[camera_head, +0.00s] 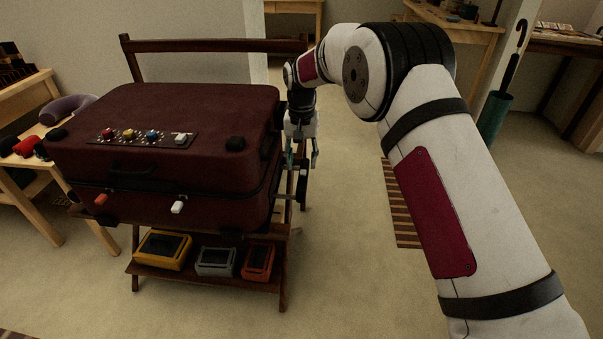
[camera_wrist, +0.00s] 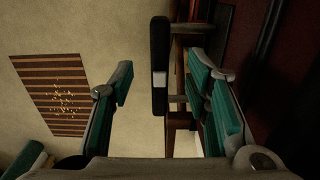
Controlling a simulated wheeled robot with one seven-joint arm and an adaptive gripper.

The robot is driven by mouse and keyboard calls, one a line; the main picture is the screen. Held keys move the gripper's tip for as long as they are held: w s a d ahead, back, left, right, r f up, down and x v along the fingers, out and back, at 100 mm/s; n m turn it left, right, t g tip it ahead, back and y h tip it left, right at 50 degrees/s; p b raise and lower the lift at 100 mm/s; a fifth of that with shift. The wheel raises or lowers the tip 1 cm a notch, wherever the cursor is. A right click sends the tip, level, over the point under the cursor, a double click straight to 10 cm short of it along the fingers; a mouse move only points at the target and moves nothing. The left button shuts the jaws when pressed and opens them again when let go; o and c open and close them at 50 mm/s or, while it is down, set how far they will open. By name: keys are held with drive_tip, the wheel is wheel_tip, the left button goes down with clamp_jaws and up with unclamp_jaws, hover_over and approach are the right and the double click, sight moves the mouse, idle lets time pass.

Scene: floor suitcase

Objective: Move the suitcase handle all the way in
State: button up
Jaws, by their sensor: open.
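The dark red suitcase (camera_head: 190,105) lies flat on a wooden rack. A black pull handle (camera_head: 304,184) sticks out from its right side, partly hidden by my gripper (camera_head: 302,158). In the wrist view the handle is a black bar (camera_wrist: 159,45) with a pale grey patch, on rods running right toward the suitcase (camera_wrist: 297,95). My gripper (camera_wrist: 168,90) is open with teal finger pads, one on each side of the bar. Clear gaps show between the bar and both pads, so it is not gripped. How deep the bar sits between the fingers is unclear.
The wooden rack (camera_head: 210,45) has a back rail and a lower shelf with yellow, grey and orange cases. A wooden bench (camera_head: 22,85) stands at the left. A striped mat (camera_head: 402,212) lies on open floor at the right. A teal umbrella stand (camera_head: 494,117) is farther back.

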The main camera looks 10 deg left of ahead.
wheel_tip(320, 180, up, 2)
drive_tip(key=shift+r, duration=0.2)
